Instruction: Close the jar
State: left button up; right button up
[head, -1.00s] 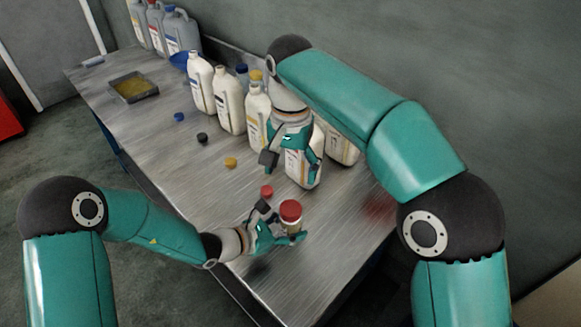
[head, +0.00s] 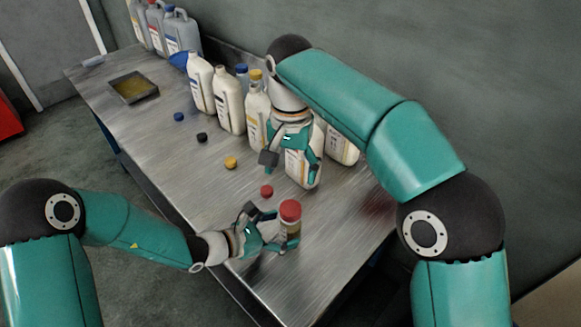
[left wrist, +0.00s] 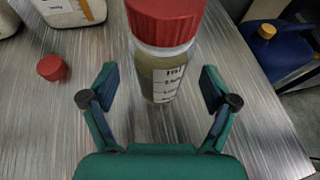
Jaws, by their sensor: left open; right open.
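The jar (head: 293,228) stands upright near the front of the metal table, with its red lid (head: 290,210) sitting on top. In the left wrist view the jar (left wrist: 160,80) shows a white label and brownish contents, and the red lid (left wrist: 165,18) covers its mouth. I cannot tell how tight the lid is. My left gripper (head: 276,232) is open just left of the jar, its fingers (left wrist: 163,95) apart and facing it. My right gripper (head: 290,165) is open, above the table in front of the white bottles.
A loose red cap (head: 267,191) lies near the jar, with yellow (head: 231,162), black (head: 202,137) and blue (head: 179,117) caps farther back. Several white bottles (head: 229,100) line the wall side. A tray (head: 133,88) holds yellow liquid. A blue canister (left wrist: 275,48) shows at right in the left wrist view.

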pick_arm(q)
jog(key=v, duration=0.8)
jog(key=shift+s+a+r, duration=0.2)
jog(key=shift+s+a, duration=0.15)
jog(key=shift+a, duration=0.15)
